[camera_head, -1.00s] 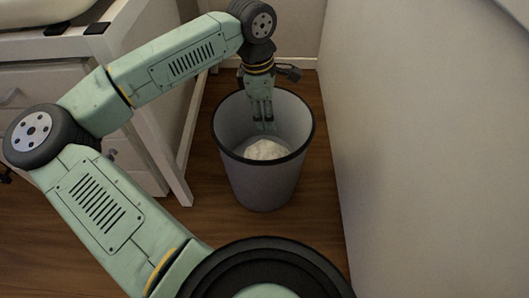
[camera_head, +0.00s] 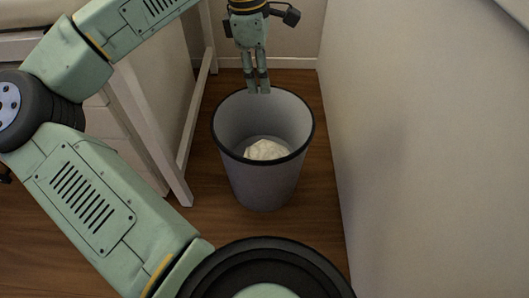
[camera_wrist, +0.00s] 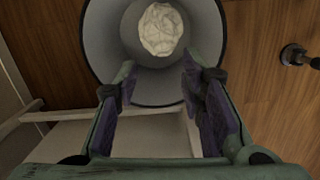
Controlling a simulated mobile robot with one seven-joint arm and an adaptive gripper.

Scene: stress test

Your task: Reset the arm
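My gripper (camera_head: 258,86) hangs pointing down over the far rim of the grey bin in the head view. In the wrist view my gripper (camera_wrist: 155,80) has its two fingers well apart, with nothing between them. A crumpled white ball (camera_head: 266,149) lies at the bottom of the bin; it also shows in the wrist view (camera_wrist: 160,30), beyond the fingertips. The grey bin (camera_head: 262,184) with a black rim stands upright on the wooden floor; its rim and inner wall also show in the wrist view (camera_wrist: 101,45).
A white desk with drawers (camera_head: 130,110) and a slanting leg stands left of the bin. A pale wall (camera_head: 430,150) rises close on the right. Wooden floor (camera_head: 225,215) is bare around the bin. A dark metal object (camera_wrist: 295,55) shows at the right of the wrist view.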

